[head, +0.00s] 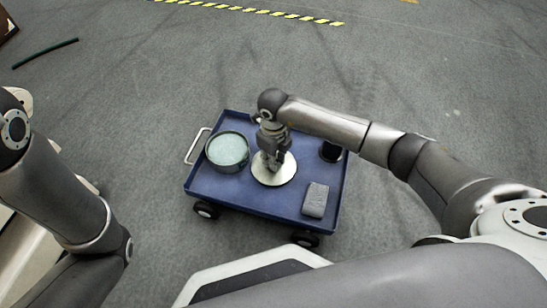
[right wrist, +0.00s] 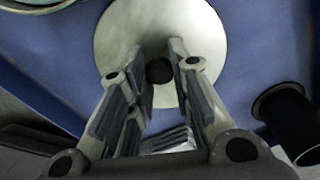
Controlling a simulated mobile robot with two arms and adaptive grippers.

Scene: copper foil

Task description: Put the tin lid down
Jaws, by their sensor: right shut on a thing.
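The tin lid (head: 262,179) is a pale round metal disc at the middle of the blue cart's top. It fills the upper middle of the right wrist view (right wrist: 160,25), with a dark round knob (right wrist: 159,70) at its centre. My right gripper (head: 275,165) comes down from above and is shut on the lid at its knob. The lid looks flat and level, at or just above the cart top; I cannot tell whether it touches. My left arm shows at the left, but its gripper is out of view.
The blue cart (head: 240,202) has a raised rim and black wheels. A round tin (head: 228,150) with a pale green inside stands left of the lid. A grey block (head: 315,200) lies at the front right and a dark cup (head: 331,152) stands at the right.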

